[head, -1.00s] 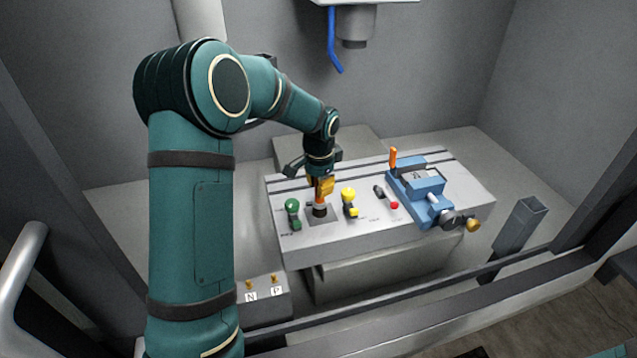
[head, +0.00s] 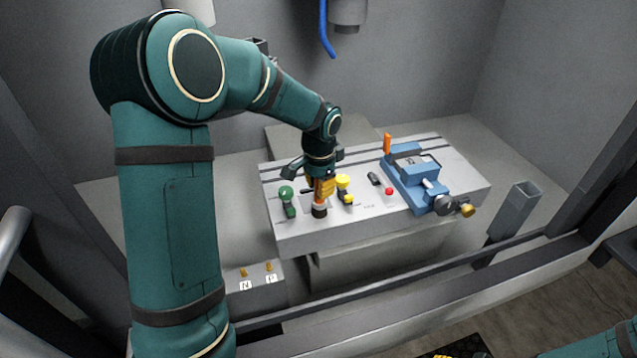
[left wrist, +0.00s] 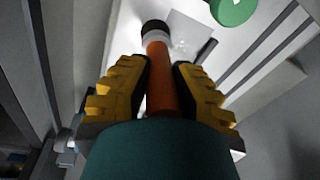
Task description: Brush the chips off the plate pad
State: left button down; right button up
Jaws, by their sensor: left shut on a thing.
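My left gripper (head: 320,188) is shut on the brush, which has an orange handle (head: 319,198) and a dark round head pointing down. The brush stands nearly upright over the front part of the grey plate (head: 350,228). In the left wrist view the yellow fingers sit on both sides of the orange handle (left wrist: 160,75). The dark head (left wrist: 155,29) is at the edge of a grey square pad (left wrist: 190,35). I cannot tell whether the bristles touch. Chips cannot be made out. A thin dark bar (left wrist: 207,48) lies beside the pad.
A green knob (head: 286,193) stands left of the brush, a yellow one (head: 344,184) close on its right. A red button (head: 389,191) and blue vise (head: 415,182) are further right. A blue hose (head: 325,30) hangs above. A switch box (head: 254,281) is at front left.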

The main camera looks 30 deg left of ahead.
pick_arm(q)
jog(key=shift+r+p, duration=2.3)
jog(key=shift+r, duration=0.7)
jog(key=shift+r+p, duration=1.2)
jog(key=shift+r, duration=0.35)
jog(key=shift+f, duration=0.15)
